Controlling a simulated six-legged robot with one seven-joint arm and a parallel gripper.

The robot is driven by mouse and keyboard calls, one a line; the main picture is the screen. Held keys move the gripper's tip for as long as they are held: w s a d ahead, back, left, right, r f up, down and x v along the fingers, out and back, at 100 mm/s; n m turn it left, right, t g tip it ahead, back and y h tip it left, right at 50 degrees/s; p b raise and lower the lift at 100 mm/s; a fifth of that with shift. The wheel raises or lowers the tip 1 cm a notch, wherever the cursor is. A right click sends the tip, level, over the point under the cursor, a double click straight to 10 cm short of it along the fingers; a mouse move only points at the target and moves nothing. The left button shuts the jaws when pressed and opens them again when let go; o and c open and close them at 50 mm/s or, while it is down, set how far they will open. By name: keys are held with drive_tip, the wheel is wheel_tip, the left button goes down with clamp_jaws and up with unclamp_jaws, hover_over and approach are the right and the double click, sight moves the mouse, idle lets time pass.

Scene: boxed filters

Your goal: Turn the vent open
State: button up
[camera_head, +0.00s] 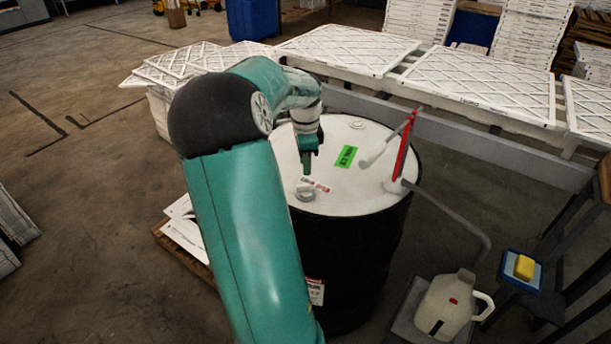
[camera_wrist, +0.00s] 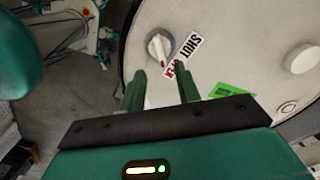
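The vent is a small pale round knob (camera_head: 305,193) on the white top of a black drum (camera_head: 345,250). In the wrist view the knob (camera_wrist: 159,46) has a raised grip bar and a small red mark at its lower side. A white label reading SHUT (camera_wrist: 187,52), with a red patch at its lower end, lies right beside it. My gripper (camera_head: 308,168) points down above the drum top, just behind the knob in the head view. In the wrist view its two fingers (camera_wrist: 160,72) are apart, with nothing between them, just below the knob. I see no contact.
A hand pump with a red lever (camera_head: 402,150) and a bent spout stands on the drum's right side. A green label (camera_head: 346,156) lies on the drum top. A white jug (camera_head: 446,305) stands at lower right. A filter-laden conveyor (camera_head: 480,85) runs behind the drum.

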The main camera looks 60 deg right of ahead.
wheel_tip(320, 180, up, 6)
idle(0.7)
drive_tip(key=w+a+r+n+t, duration=0.1)
drive_tip(key=w+a+r+n, duration=0.2)
drive_tip(key=a, duration=0.5)
drive_tip(key=w+a+n+t, duration=0.1)
drive_tip(key=w+a+n, duration=0.4)
drive_tip(key=a, duration=0.4)
drive_tip(key=w+a+r+n+t, duration=0.1)
drive_tip(key=w+a+r+n, duration=0.1)
drive_tip(key=a+n, duration=0.45)
drive_tip(key=s+a+n+t, duration=0.1)
drive_tip(key=s+a+n, duration=0.2)
drive_tip(key=a+n, duration=0.4)
drive_tip(key=s+a+n+t, duration=0.1)
drive_tip(key=s+a+n, duration=0.2)
drive_tip(key=a, duration=1.5)
drive_tip(key=n, duration=0.4)
drive_tip(key=shift+s+a+f+t, duration=0.15)
drive_tip(key=shift+a+t, duration=0.15)
drive_tip(key=shift+a, duration=0.1)
drive_tip(key=shift+d, duration=0.2)
